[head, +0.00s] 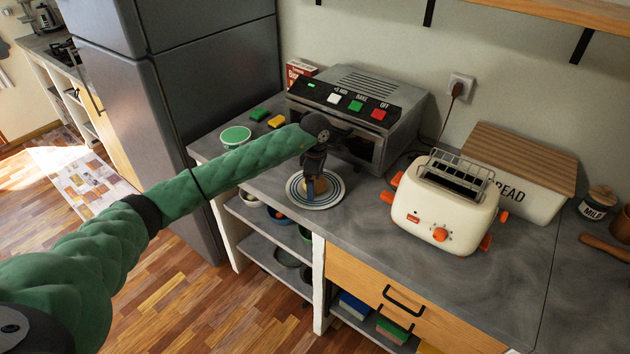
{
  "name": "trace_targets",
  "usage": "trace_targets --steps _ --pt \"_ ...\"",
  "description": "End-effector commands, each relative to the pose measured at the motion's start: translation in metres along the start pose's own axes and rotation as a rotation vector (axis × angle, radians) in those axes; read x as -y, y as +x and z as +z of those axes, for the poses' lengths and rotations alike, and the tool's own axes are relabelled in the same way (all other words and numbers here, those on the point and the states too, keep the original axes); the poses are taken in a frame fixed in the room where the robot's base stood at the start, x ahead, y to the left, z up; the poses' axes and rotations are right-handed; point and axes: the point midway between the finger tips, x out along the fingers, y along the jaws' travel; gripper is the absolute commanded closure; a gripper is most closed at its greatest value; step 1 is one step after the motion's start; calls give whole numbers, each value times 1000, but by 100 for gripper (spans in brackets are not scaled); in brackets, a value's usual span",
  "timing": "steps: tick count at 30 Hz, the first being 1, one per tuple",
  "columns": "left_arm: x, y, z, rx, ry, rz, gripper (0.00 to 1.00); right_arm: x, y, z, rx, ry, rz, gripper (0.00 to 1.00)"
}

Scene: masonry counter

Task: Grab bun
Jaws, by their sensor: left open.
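A brown bun (321,187) sits on a white plate with dark rings (333,198) on the grey counter, in front of the toaster oven. My left arm reaches in from the left. My left gripper (311,190) points down over the plate, with its open fingers at the bun. The gripper hides part of the bun, and I cannot tell whether the fingers touch it. My right gripper is not in view.
The silver toaster oven (398,115) stands close behind the plate. A cream toaster (442,208) and a bread box (520,185) stand to the right. The counter between plate and toaster is clear.

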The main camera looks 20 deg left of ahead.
Motion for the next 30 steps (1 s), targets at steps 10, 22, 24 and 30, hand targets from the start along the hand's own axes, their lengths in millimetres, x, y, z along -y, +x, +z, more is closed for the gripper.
trace_targets --steps 10,22,24,30 --pt "0 1 0 0 0 0 20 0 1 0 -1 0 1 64" --pt "0 0 0 0 0 0 49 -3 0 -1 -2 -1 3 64" --pt "0 0 0 0 0 0 49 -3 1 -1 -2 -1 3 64" --pt "-1 -5 -1 -1 -1 2 49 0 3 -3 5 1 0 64"
